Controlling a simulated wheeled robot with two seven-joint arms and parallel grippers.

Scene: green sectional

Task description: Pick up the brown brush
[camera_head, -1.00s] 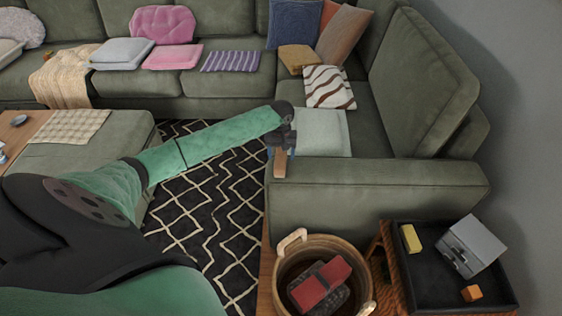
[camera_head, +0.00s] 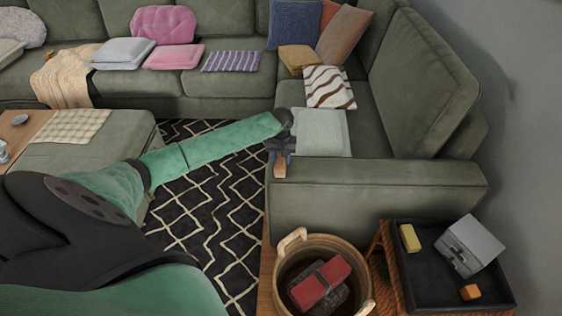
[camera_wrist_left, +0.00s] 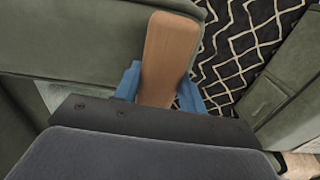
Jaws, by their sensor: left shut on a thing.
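The brown brush (camera_head: 280,167) is held at the end of my left arm, by the front corner of the sofa's right section. My left gripper (camera_head: 281,149) is shut on it. In the left wrist view the brush (camera_wrist_left: 168,52) shows its flat, smooth wooden side, and the blue fingers of my left gripper (camera_wrist_left: 160,92) sit on either side of it. The lower end of the brush is hidden behind the gripper body. Bristles do not show. My right gripper is not in view.
The sofa armrest (camera_head: 385,172) is close to the right of the brush. A wicker basket (camera_head: 364,268) with a red and dark thing (camera_head: 322,285) stands in front. A black tray (camera_head: 425,275) with small items is at right. The patterned rug (camera_head: 210,205) is clear.

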